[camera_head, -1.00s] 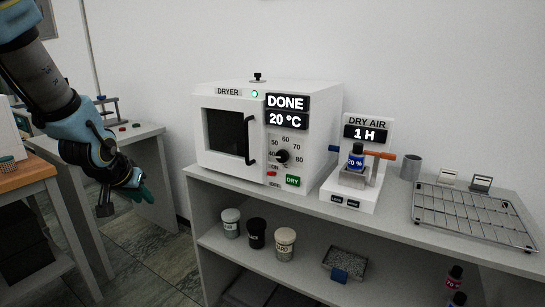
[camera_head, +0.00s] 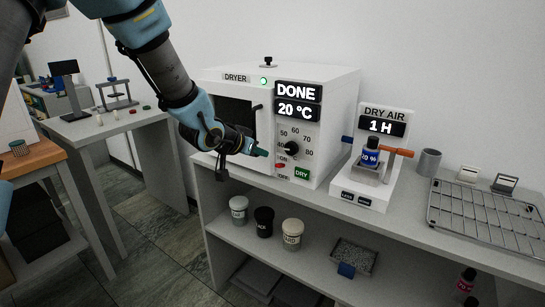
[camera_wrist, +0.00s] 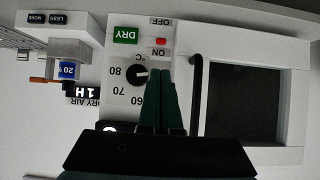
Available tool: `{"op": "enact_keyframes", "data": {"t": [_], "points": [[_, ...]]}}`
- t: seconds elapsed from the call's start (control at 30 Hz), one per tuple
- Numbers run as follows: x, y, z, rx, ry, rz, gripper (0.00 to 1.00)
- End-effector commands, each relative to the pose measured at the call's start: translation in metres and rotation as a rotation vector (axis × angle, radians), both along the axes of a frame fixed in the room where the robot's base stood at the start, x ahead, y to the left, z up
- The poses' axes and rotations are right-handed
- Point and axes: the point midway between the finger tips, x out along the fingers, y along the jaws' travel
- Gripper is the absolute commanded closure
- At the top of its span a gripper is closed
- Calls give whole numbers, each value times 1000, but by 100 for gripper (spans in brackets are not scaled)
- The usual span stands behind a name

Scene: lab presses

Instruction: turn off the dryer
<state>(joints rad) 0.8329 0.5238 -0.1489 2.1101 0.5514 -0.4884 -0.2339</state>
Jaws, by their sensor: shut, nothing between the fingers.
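The dryer (camera_head: 328,124) is a white box on the shelf unit, showing "DONE" and "20 °C" with a green lamp lit. Its small red switch (camera_head: 280,165) sits between the ON and OFF labels, nearer ON; it also shows in the wrist view (camera_wrist: 161,41). My gripper (camera_head: 264,153) is shut and empty in front of the dryer, just left of the black dial (camera_head: 292,147) and slightly above the switch. In the wrist view my gripper's fingertips (camera_wrist: 162,72) point toward the switch, with a gap in the picture. I cannot tell whether they touch the panel.
The dryer's door handle (camera_wrist: 196,85) is close beside my fingers. A wire rack (camera_head: 480,212) lies farther right. Several jars stand on the lower shelf.

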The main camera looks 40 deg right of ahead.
Motion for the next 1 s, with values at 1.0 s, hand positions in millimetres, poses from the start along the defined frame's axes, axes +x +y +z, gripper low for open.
{"op": "enact_keyframes", "data": {"t": [1.0], "points": [[21,-78,-55,1,1,1,100]]}}
